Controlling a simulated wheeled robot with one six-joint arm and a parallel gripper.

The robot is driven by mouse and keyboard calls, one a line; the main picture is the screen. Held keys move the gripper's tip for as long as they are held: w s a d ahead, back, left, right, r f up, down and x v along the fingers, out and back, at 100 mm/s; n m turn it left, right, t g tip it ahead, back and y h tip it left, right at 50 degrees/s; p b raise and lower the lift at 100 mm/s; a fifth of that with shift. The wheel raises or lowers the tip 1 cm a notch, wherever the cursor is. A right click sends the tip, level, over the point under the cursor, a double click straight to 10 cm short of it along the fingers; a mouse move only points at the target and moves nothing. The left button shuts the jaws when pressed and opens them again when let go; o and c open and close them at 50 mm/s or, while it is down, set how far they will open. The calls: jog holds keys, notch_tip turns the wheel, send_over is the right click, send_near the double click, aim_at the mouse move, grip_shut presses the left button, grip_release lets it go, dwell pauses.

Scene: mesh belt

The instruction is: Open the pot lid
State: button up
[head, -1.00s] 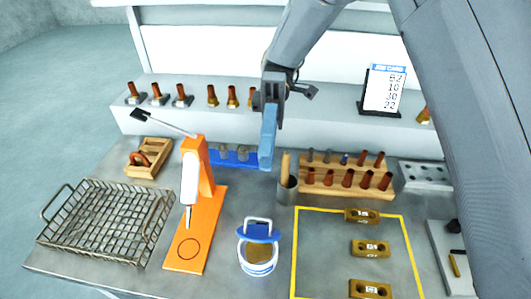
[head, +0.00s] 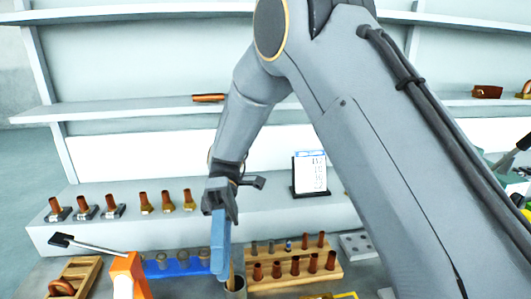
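The pot and its lid are out of view now; the bench front where the pot stood lies below the picture's lower edge. My gripper (head: 221,270) points down with its blue fingers above the rear part of the bench, in front of the blue block and beside the grey cup (head: 235,288). The fingers overlap from this side, so I cannot tell whether they are open or shut. Nothing clearly shows between them.
A blue block (head: 178,268) with grey pegs and a wooden rack (head: 290,282) of brown pegs flank my gripper. An orange stand (head: 128,272) and wooden box (head: 75,280) are at left. A sign (head: 310,172) and several brown-topped pieces stand on the ledge behind.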

jog(key=w+d+f+m+t+b, duration=0.1)
jog(key=d+f+m+t, duration=0.3)
jog(key=d, duration=0.5)
jog(key=w+d+f+m+t+y+b, duration=0.1)
jog(key=w+d+f+m+t+b, duration=0.1)
jog(key=d+m, duration=0.5)
jog(key=w+d+f+m+t+y+b, duration=0.1)
jog(key=d+f+m+t, duration=0.5)
jog(key=d, duration=0.7)
jog(key=shift+w+f+t+b, duration=0.15)
jog(key=shift+w+t+b, duration=0.15)
jog(key=shift+w+t, duration=0.25)
jog(key=shift+w+f+t+b, duration=0.15)
jog(key=shift+w+t+b, duration=0.15)
jog(key=shift+w+t, duration=0.2)
jog(key=shift+d+m+t, duration=0.45)
jog(key=shift+d+m, duration=0.15)
